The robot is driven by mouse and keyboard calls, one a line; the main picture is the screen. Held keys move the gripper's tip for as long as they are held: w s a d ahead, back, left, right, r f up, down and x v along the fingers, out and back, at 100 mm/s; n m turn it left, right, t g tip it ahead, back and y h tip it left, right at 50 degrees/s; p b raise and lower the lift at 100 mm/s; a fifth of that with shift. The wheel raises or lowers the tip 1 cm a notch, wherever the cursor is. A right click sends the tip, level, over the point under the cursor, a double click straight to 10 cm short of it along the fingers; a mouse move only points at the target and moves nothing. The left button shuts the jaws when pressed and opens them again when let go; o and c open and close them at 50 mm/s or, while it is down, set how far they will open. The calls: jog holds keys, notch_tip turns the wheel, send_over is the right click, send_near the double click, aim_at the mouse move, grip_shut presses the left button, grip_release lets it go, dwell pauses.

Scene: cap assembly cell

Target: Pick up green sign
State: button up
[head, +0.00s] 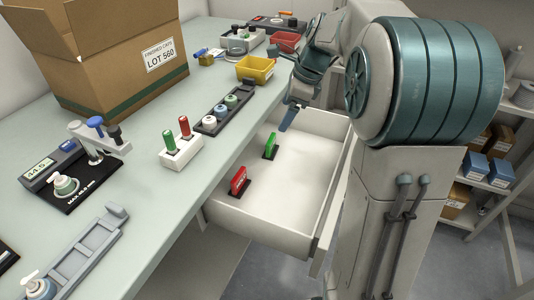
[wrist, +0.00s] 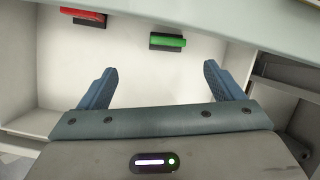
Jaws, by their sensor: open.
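The green sign (head: 270,145) stands upright on a dark base inside the open white drawer (head: 322,178), near the drawer's table side. In the wrist view the green sign (wrist: 168,41) lies ahead of my gripper, between the lines of the two fingers and apart from them. My gripper (head: 287,120) is above the drawer's far part in the head view. Its two blue fingers are spread and empty in the wrist view (wrist: 155,82). Only part of the fingers shows in the head view.
A red sign (head: 238,181) stands in the same drawer, nearer the front. The table (head: 145,222) overhangs the drawer's left side. A white block (head: 181,153) with a green and a red peg and a dark tray (head: 224,112) of caps stand near the table edge.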

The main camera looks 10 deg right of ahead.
aim_at(270, 138)
jog(key=w+f+b, duration=0.1)
jog(key=f, duration=0.2)
jog(key=w+a+f+m+b, duration=0.1)
jog(key=f, duration=0.2)
jog(key=w+a+f+m+b, duration=0.1)
jog(key=w+f, duration=0.1)
jog(key=f, duration=0.2)
jog(key=shift+a, duration=0.1)
jog(key=b+x, duration=0.2)
jog(key=x, duration=0.3)
jog(key=shift+s+a+b, duration=0.25)
jog(key=shift+a+b, duration=0.05)
jog(key=shift+b, duration=0.1)
jog(key=c, duration=1.1)
